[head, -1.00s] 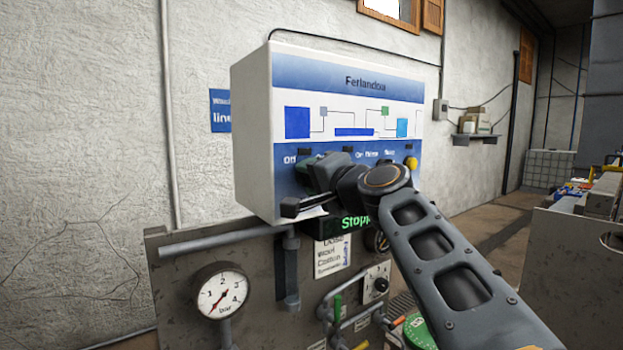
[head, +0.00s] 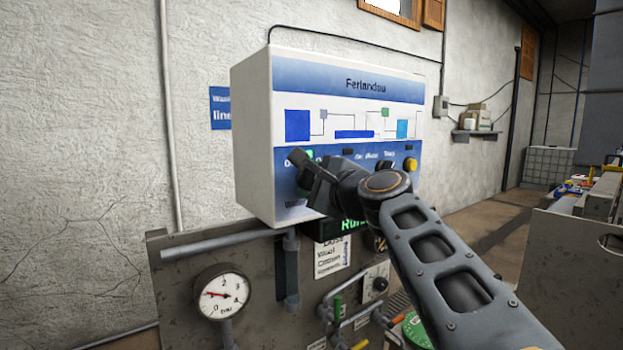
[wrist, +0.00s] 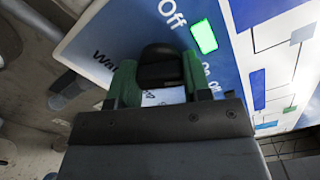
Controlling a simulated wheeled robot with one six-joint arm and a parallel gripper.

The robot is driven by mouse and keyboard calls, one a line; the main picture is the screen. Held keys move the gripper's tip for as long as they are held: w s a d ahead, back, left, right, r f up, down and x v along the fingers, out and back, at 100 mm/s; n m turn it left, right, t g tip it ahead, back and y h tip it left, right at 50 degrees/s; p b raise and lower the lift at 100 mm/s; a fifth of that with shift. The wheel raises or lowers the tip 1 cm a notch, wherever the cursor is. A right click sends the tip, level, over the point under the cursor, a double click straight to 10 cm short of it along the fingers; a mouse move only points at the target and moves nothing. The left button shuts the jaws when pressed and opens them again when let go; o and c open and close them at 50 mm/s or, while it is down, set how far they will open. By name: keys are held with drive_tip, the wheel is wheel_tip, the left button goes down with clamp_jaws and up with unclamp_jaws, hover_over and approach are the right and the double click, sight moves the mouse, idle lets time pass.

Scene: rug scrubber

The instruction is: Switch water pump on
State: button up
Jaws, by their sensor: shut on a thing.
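The control box (head: 345,97) hangs on the wall with a blue and white front. In the wrist view, my gripper (wrist: 160,72) has its two green fingers on either side of a black rotary knob (wrist: 161,66), shut on it, beside the words "Off" and "On". A green lamp (wrist: 204,37) is lit next to the knob. In the head view, my gripper (head: 303,170) is at the box's lower left front and hides the knob. The green display (head: 350,225) below the box shows a word starting with "Ru", partly hidden by my arm.
A pressure gauge (head: 222,295) with a red needle sits on the metal panel (head: 180,270) below. A yellow button (head: 410,164) is at the box's right. Pipes and a small knob (head: 380,284) lie under my arm.

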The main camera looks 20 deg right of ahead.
drive_tip(key=shift+m, duration=0.7)
drive_tip(key=o, duration=0.9)
drive_tip(key=shift+s, duration=0.1)
